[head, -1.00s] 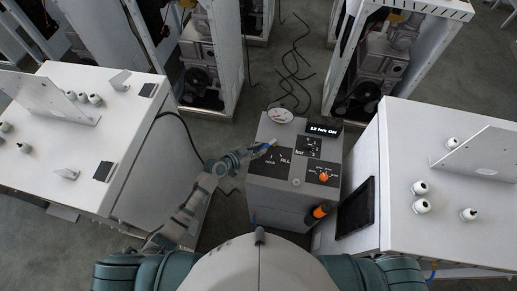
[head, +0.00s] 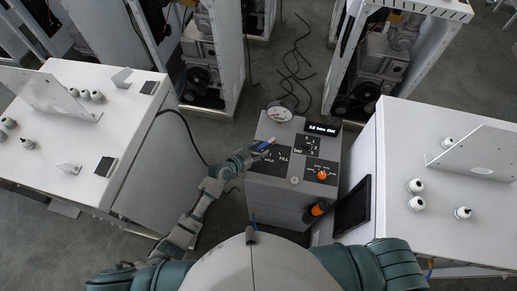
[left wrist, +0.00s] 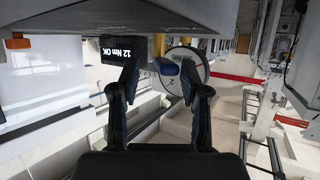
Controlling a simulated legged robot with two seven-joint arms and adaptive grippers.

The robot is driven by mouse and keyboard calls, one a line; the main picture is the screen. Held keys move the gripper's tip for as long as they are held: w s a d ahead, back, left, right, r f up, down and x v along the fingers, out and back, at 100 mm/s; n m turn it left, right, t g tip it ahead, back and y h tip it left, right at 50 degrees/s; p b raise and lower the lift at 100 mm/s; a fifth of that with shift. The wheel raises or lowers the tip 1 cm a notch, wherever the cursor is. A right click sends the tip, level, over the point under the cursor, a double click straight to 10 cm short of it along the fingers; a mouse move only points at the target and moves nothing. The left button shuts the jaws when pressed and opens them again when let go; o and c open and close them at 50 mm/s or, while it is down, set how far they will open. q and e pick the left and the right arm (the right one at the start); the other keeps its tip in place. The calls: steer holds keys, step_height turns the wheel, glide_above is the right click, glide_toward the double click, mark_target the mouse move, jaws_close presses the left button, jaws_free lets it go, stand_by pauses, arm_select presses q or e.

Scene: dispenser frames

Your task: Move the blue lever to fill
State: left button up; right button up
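The blue lever (head: 267,144) sits on the top left of the grey dispenser (head: 272,197), by the FILL and HOLD labels on a dark plate (head: 274,159). My left gripper (head: 257,149) reaches in from the left, at the lever, and partly covers it. In the left wrist view the blue lever (left wrist: 168,67) shows between the two dark fingertips of my left gripper (left wrist: 163,72). The fingers are apart, with a gap visible on each side of the lever. My right gripper is out of view.
The dispenser also has an orange knob (head: 322,174), a display (head: 322,129), a round gauge (head: 280,113) and an orange-ended part (head: 317,209) at its right front. White cabinets stand left (head: 80,135) and right (head: 435,205). Dark cables (head: 293,65) lie on the floor behind.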

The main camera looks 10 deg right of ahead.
arm_select(q)
steer(key=shift+r, duration=0.15)
steer(key=v, duration=1.2)
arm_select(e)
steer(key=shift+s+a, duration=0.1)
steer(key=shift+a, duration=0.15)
arm_select(q)
steer(key=shift+f, duration=0.2)
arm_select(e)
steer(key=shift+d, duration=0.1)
